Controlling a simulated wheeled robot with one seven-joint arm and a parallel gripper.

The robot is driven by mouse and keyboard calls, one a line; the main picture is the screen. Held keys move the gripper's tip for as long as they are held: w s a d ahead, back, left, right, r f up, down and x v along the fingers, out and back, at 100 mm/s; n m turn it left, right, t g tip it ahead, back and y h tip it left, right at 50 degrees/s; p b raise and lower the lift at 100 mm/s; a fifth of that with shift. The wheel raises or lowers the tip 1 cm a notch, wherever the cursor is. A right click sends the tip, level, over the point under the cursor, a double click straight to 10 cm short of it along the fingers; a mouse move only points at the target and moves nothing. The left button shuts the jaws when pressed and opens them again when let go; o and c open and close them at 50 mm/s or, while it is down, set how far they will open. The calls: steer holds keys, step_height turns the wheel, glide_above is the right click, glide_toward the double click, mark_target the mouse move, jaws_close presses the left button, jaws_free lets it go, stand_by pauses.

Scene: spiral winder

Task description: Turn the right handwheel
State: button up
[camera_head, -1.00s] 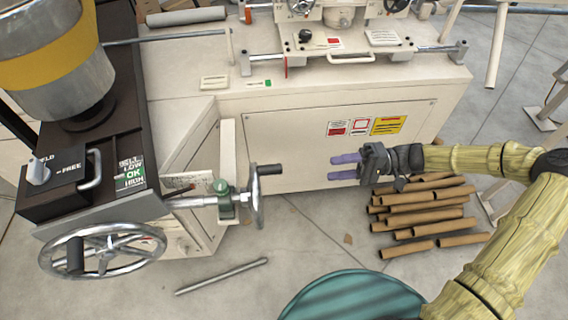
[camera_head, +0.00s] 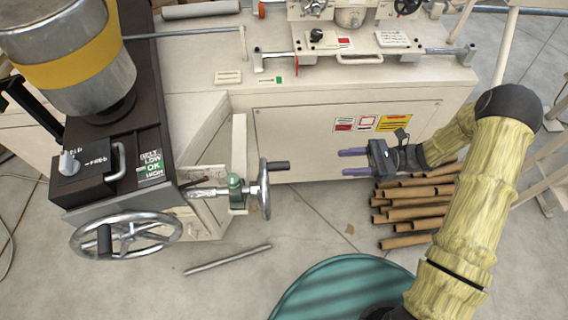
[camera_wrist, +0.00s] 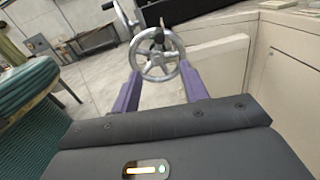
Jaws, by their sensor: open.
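The right handwheel (camera_head: 264,189) is a small metal wheel with a dark crank handle (camera_head: 278,165). It stands nearly edge-on in the head view, on a shaft with a green collar at the machine's right side. My gripper (camera_head: 342,163) is open and empty, right of the wheel with clear space between. Its two purple fingers point left toward the wheel. In the wrist view the spoked face of the wheel (camera_wrist: 157,56) shows beyond and between the fingertips (camera_wrist: 158,78). No contact is visible.
A larger handwheel (camera_head: 126,234) is on the machine's front left. A cream cabinet (camera_head: 300,135) stands behind my gripper. Brown tubes (camera_head: 420,205) are stacked below it. A metal rod (camera_head: 228,260) lies on the floor. A round teal object (camera_head: 335,285) is in front.

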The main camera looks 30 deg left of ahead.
mark_target(284, 166)
steer(key=p+x, duration=0.2)
steer(key=x, duration=1.5)
steer(key=shift+s+a, duration=0.1)
steer(key=shift+a, duration=0.1)
jaws_close()
